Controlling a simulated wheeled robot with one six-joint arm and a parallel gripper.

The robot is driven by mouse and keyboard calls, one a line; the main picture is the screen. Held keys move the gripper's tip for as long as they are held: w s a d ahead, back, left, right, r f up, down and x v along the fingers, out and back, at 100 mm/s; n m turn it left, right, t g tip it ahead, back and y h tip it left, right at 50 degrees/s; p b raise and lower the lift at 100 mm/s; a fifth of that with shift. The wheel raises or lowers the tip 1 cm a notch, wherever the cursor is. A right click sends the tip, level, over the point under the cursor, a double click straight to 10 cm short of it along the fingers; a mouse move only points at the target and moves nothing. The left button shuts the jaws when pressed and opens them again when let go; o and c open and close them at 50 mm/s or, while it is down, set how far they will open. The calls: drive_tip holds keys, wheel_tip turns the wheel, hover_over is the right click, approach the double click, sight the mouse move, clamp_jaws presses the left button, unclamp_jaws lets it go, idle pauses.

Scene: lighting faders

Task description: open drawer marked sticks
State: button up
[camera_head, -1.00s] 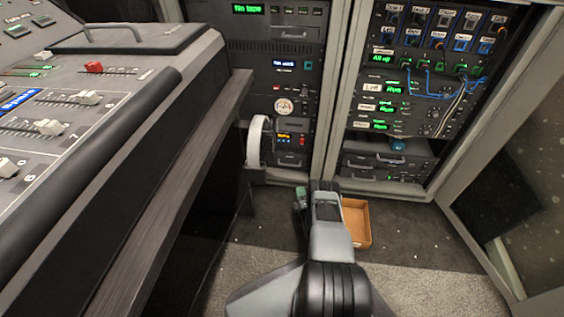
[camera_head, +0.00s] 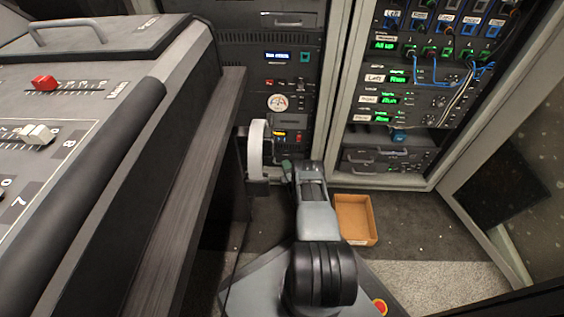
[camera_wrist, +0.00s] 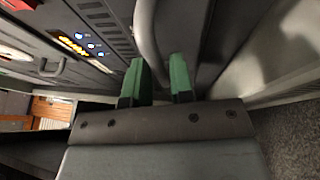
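No label reading "sticks" is legible in either view. My gripper (camera_head: 289,170) is low in front of the left equipment rack, near its bottom panels, with the fingertips partly hidden. In the wrist view, its two green fingers (camera_wrist: 159,82) are apart. A grey curved bar handle (camera_wrist: 148,40) on a dark front runs down towards the gap between them. I cannot tell whether it touches either finger. The right rack has dark drawers with handles (camera_head: 374,156) low down. The left rack has a drawer with a handle (camera_head: 288,19) high up.
An open brown box (camera_head: 355,219) lies on the floor right of my arm. The mixing desk (camera_head: 60,150) with its dark side rail fills the left. A white curved strip (camera_head: 255,148) stands beside the left rack. Carpet is free at the right.

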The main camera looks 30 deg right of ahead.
drive_tip(key=shift+w+d+r, duration=0.1)
drive_tip(key=shift+w, duration=0.6)
clamp_jaws()
